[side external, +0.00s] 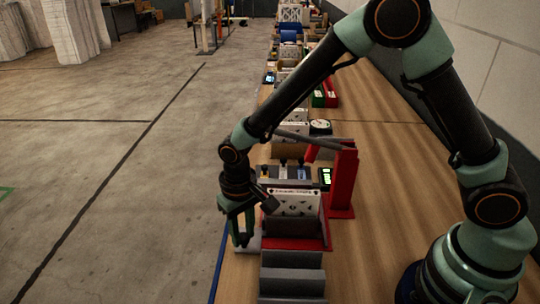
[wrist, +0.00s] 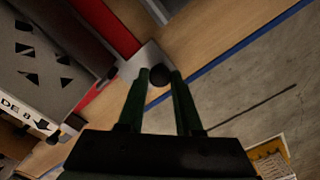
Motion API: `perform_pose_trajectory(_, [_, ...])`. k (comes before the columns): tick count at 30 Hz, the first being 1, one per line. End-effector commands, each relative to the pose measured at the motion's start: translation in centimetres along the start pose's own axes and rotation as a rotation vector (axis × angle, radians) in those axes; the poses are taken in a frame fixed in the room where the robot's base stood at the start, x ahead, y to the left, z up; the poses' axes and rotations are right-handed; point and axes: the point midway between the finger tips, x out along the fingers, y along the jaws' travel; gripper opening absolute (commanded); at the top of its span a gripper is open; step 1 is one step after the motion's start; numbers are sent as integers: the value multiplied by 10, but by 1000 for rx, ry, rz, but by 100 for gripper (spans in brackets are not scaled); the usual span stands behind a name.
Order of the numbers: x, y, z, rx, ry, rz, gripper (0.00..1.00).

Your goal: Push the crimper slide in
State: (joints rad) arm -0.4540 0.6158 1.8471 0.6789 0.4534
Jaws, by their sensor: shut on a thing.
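The crimper (side external: 342,185) is a red stand with a raised lever on a red base, at the table's left side. Its slide (wrist: 150,57) shows in the wrist view as a pale metal plate sticking out beside the red base, with a round dark knob (wrist: 159,76) at its outer end. My gripper (wrist: 160,76) is shut on the knob, with one green finger on each side. In the side external view my gripper (side external: 242,236) points down at the left end of the red base; the knob is hidden there by the fingers.
A white panel with dark triangular cutouts (side external: 296,203) stands upright by the red base. Grey blocks (side external: 292,282) lie in front. Several boxes and devices line the table behind. The bare wood at right is clear. A blue strip (wrist: 235,52) runs along the table's edge.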

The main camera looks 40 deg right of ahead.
Motion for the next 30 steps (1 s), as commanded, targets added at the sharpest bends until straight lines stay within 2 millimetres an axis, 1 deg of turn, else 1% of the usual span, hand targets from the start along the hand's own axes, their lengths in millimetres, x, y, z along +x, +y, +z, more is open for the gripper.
perform_pose_trajectory(16, [-1,0,-1,0,1,-1,0])
perform_pose_trajectory(19, [-1,3,-4,2,1,-1,0])
perform_pose_trajectory(23, [-1,15,-16,6,1,-1,0])
perform_pose_trajectory(30, [-1,45,-47,6,3,-1,0])
